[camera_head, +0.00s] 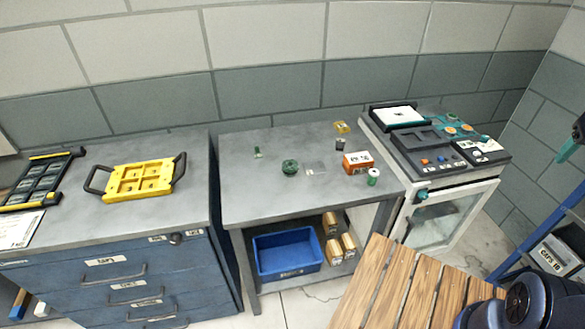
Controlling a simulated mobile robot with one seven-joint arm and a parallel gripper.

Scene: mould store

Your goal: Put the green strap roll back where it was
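An orange-and-white box (358,162) and several small items share the bench. A blue bin (287,252) sits below. A yellow mould frame (138,180) lies on the left cabinet. A machine (440,150) stands right; a slatted wooden surface (385,290) is in front.

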